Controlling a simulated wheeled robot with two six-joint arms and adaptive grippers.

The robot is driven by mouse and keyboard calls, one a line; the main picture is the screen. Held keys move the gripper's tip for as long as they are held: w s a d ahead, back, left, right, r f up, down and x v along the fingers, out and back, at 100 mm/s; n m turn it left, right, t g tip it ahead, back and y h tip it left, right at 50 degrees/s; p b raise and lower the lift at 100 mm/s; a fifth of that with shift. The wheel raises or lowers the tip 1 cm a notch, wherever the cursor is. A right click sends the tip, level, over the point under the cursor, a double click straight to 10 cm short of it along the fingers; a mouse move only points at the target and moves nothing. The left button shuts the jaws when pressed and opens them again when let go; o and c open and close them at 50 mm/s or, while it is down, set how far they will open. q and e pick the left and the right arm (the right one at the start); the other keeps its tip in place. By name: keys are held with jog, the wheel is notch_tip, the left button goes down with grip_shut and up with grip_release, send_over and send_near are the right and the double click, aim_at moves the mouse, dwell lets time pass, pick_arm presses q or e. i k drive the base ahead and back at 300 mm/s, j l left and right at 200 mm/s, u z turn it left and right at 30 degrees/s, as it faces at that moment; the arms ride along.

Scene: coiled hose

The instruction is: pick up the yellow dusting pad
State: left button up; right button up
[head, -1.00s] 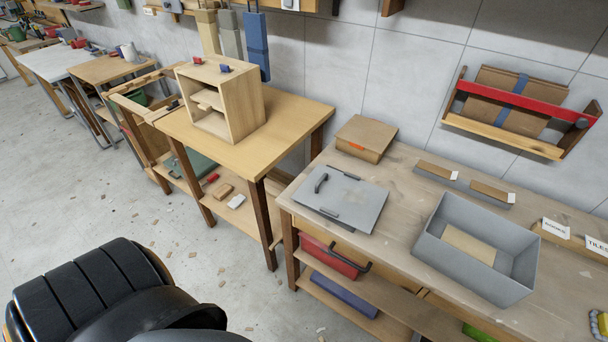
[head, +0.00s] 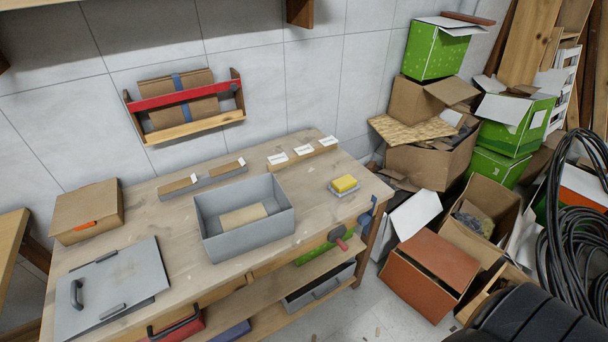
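Neither of my grippers shows in the head view. A black rounded part of my own body fills the bottom right corner.
The grey open box (head: 220,238) holds a flat tan piece. A grey lid with handles (head: 118,285) and a cardboard box (head: 87,210) are at the left. Cardboard boxes (head: 431,267) and a coiled black hose (head: 575,255) crowd the floor at right.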

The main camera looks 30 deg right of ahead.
aim_at(341, 187)
jog(key=z, duration=1.2)
